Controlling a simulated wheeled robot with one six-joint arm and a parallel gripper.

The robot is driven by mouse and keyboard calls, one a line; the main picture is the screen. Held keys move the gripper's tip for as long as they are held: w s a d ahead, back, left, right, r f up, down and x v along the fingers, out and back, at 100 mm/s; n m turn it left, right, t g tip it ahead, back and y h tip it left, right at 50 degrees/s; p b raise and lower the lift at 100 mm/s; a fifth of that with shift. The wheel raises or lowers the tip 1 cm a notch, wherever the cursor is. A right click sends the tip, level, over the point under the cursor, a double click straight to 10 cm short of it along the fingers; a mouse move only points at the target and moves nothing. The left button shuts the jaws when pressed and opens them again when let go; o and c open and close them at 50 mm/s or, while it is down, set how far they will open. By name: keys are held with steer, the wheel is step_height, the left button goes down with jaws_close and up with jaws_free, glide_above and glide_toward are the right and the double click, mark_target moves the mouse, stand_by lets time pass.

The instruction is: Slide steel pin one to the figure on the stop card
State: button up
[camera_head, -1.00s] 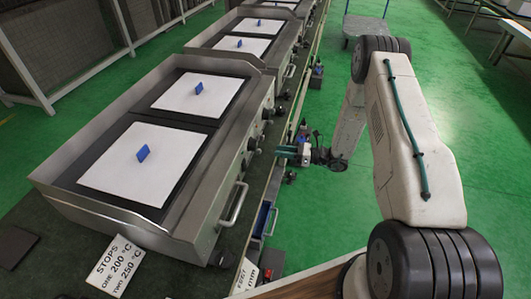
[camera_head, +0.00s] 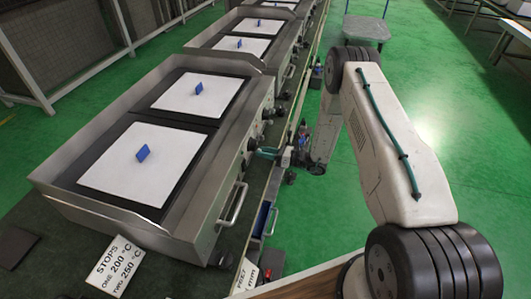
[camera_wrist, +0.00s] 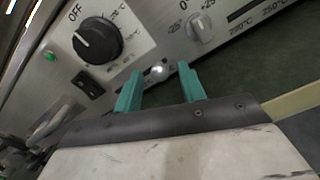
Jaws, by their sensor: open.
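The stop card (camera_head: 116,265) lies at the lower left in the head view and reads one 200 °C, two 250 °C. My gripper (camera_head: 267,153) is close to the front panel of the nearest griddle. In the wrist view its two teal fingers (camera_wrist: 160,82) are apart. A small bright steel round end (camera_wrist: 157,72) shows on the panel between the fingertips; I cannot tell whether it is pin one. A dark slot with a scale (camera_wrist: 255,10), marked around 230 and 250 °C, is at the upper right and partly out of frame.
A black knob marked OFF (camera_wrist: 97,40), a rocker switch (camera_wrist: 88,84) and a green lamp (camera_wrist: 50,56) are left of the fingers. A silver knob marked -25 to +25 (camera_wrist: 198,26) is above right. A griddle handle (camera_head: 234,204) sticks out nearer the camera.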

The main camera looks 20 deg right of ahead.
steer(key=shift+c, duration=0.2)
jaws_close()
steer(key=s+a, duration=0.1)
steer(key=s, duration=0.1)
steer(key=s+a, duration=0.3)
steer(key=s, duration=0.2)
steer(key=shift+a, duration=0.35)
steer(key=shift+o, duration=0.2)
jaws_free()
steer(key=v, duration=0.8)
steer(key=shift+a, duration=0.1)
